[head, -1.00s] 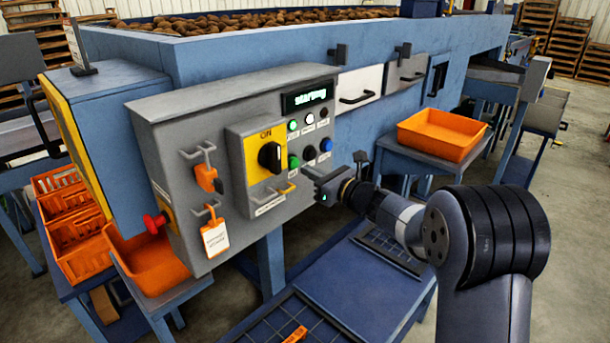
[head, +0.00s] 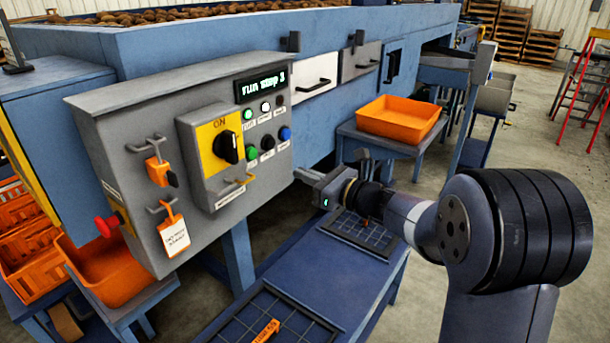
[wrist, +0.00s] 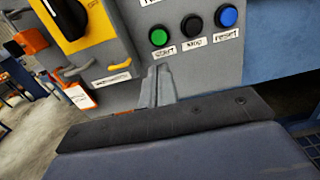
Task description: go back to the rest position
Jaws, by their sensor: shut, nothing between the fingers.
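My gripper (head: 308,177) is shut and empty, in front of the lower right of the grey control panel (head: 120,110) in the head view. It is apart from the panel's buttons. The panel's display (head: 262,84) reads "run step 3". A black knob (head: 229,147) on a yellow plate sits under "ON". The green start button (head: 252,153), black stop button (head: 267,143) and blue reset button (head: 285,133) are in a row. In the wrist view the shut fingers (wrist: 158,85) are below the start button (wrist: 159,37).
An orange tray (head: 398,120) stands on a blue side table at the right. A blue bench (head: 310,278) with dark grid mats lies below my arm. An orange lockout tag (head: 173,236) hangs on the panel. A red ladder (head: 578,95) stands far right. Floor right of the bench is clear.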

